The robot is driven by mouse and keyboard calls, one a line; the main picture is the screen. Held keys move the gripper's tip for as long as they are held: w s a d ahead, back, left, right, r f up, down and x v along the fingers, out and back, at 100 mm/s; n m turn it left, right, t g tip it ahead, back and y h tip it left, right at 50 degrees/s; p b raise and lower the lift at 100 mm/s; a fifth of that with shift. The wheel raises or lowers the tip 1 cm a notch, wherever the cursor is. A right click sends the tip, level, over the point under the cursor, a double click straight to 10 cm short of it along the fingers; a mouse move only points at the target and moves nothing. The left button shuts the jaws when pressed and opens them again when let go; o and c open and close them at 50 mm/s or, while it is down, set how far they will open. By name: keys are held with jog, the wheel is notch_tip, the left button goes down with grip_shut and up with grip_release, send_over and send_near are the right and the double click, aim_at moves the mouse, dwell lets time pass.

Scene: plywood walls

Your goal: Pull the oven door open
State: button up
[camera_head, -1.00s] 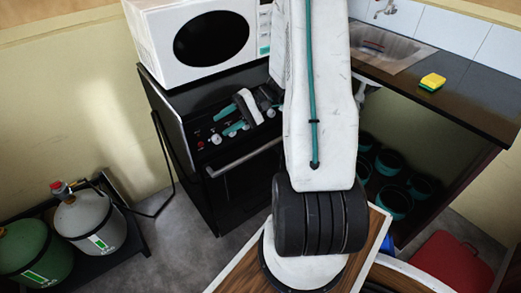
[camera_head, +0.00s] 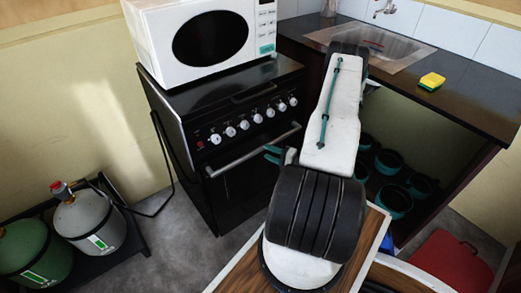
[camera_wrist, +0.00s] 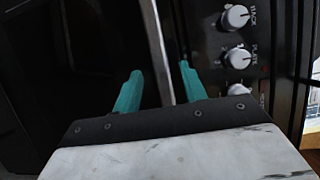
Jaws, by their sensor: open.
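The black oven (camera_head: 235,205) stands against the wall with its door shut. A silver bar handle (camera_head: 238,160) runs along the top of the door, below a row of white knobs (camera_head: 243,125). My gripper (camera_head: 273,154) is at the right part of the handle, partly hidden by my arm. In the wrist view, my gripper (camera_wrist: 160,82) has its two teal fingers open, one on each side of the handle (camera_wrist: 158,45). The handle passes between the fingers, with a gap visible to each. Knobs (camera_wrist: 238,58) show to the right.
A white microwave (camera_head: 205,40) sits on the oven top. A dark counter (camera_head: 455,95) with a sink and a yellow sponge (camera_head: 432,81) is to the right. Gas cylinders (camera_head: 90,222) stand at left. Grey floor (camera_head: 175,235) is clear left of the oven.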

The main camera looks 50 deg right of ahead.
aim_at(262, 150)
jog(key=w, duration=0.4)
jog(key=shift+w+a, duration=0.4)
jog(key=shift+c, duration=0.3)
